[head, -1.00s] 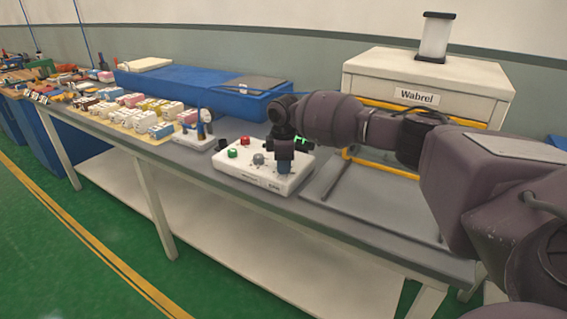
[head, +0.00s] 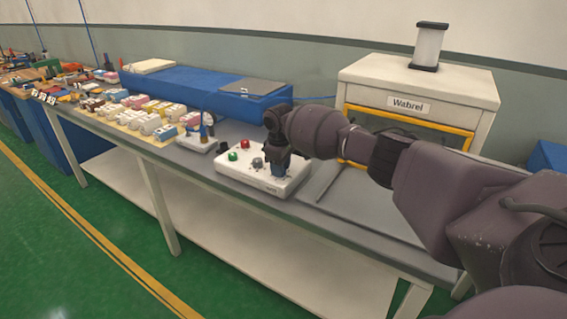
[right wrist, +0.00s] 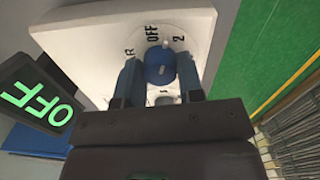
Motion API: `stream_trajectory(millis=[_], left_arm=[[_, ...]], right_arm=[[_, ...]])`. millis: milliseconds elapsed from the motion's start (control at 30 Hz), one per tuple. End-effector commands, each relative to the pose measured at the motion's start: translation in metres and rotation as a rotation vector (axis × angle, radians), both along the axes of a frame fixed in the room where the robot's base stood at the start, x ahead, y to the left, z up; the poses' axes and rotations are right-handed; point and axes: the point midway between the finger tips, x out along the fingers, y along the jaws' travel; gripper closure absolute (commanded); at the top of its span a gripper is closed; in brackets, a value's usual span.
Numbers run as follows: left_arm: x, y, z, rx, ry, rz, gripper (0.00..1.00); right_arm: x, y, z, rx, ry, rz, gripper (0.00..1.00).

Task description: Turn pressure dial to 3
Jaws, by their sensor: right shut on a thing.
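The white control box (head: 233,172) sits on the grey table. It has a green button (head: 233,156), a red button (head: 245,144) and a grey knob (head: 257,162). My right gripper (head: 280,170) is lowered over the box's right part and hides the pressure dial in the head view. In the right wrist view, the round blue dial (right wrist: 160,66) lies between the two blue fingers, which are shut on its sides. Printed marks around it include OFF, 2 and R; other marks are hidden. A small white mark lies between OFF and 2. My left gripper is out of view.
A display (right wrist: 38,98) beside the box reads OFF in green. The white Wabrel press (head: 420,90) with a yellow frame stands behind my right arm. Several coloured blocks (head: 140,115) and a blue bin (head: 190,85) are to the left.

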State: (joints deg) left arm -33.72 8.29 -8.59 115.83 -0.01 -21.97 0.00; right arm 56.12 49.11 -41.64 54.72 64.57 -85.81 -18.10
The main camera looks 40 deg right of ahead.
Motion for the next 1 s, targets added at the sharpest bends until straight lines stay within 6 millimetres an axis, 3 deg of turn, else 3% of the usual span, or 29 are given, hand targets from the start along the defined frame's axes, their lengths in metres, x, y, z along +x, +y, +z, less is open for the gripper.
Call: stream_trajectory(millis=[400, 1000], left_arm=[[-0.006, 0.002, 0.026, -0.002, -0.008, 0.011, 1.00], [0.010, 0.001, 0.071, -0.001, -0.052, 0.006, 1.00]], right_arm=[[0.000, 0.002, 0.004, 0.003, 0.000, -0.397, 0.89], [0.001, 0.001, 0.002, 0.002, 0.002, -0.953, 0.89]])
